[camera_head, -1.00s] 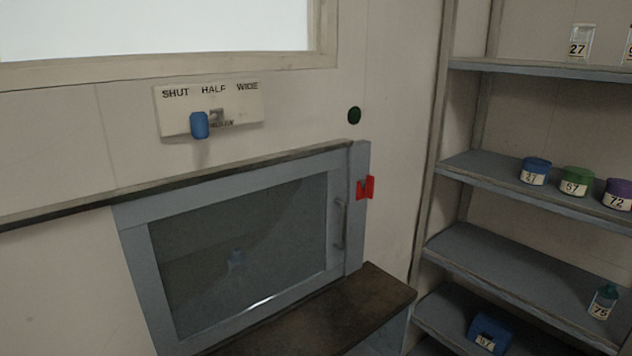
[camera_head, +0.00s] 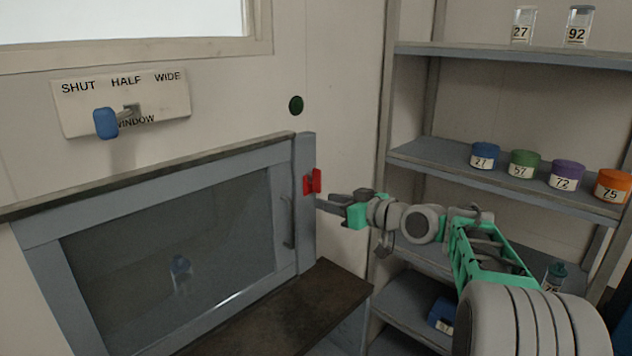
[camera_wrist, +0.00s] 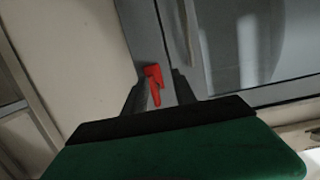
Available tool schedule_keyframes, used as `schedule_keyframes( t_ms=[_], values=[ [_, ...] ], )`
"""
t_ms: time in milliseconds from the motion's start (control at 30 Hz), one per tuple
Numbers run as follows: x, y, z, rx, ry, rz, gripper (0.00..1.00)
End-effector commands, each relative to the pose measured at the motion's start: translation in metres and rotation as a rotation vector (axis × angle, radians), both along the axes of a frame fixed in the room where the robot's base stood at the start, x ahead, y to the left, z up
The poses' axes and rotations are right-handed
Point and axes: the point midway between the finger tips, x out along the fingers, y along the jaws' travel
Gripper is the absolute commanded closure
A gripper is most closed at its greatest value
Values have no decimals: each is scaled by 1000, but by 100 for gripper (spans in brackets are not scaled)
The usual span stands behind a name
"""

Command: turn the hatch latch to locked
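The red hatch latch (camera_head: 312,182) sits on the right-hand frame of the grey hatch (camera_head: 190,250), beside its bar handle. In the wrist view the latch (camera_wrist: 153,76) shows a short block with a narrower tail reaching toward my gripper. My gripper (camera_head: 324,204) is just below and right of the latch in the head view. In the wrist view my gripper (camera_wrist: 157,90) has its two dark fingers apart, one on each side of the latch's tail, with gaps visible. I cannot tell whether the tail is fully between the fingertips or just beyond them.
A window control plate (camera_head: 122,102) with a blue knob (camera_head: 106,123) is above the hatch. A dark green button (camera_head: 296,105) is on the wall. A brown ledge (camera_head: 300,305) juts out below. Shelves (camera_head: 500,190) with labelled jars stand at right, behind my arm.

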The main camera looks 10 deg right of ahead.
Motion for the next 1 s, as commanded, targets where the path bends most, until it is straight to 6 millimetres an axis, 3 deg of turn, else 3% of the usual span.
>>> schedule_keyframes(
  t_ms=[67, 167, 600, 867, 1000],
  values=[
    [9, -22, 17, 53, -103, 20, 67],
    [12, -27, 30, 82, -162, 39, 67],
    [68, 13, 33, 84, -164, 37, 67],
    [71, 15, 31, 83, -165, 37, 67],
    [71, 16, 31, 82, -164, 37, 76]
  ],
)
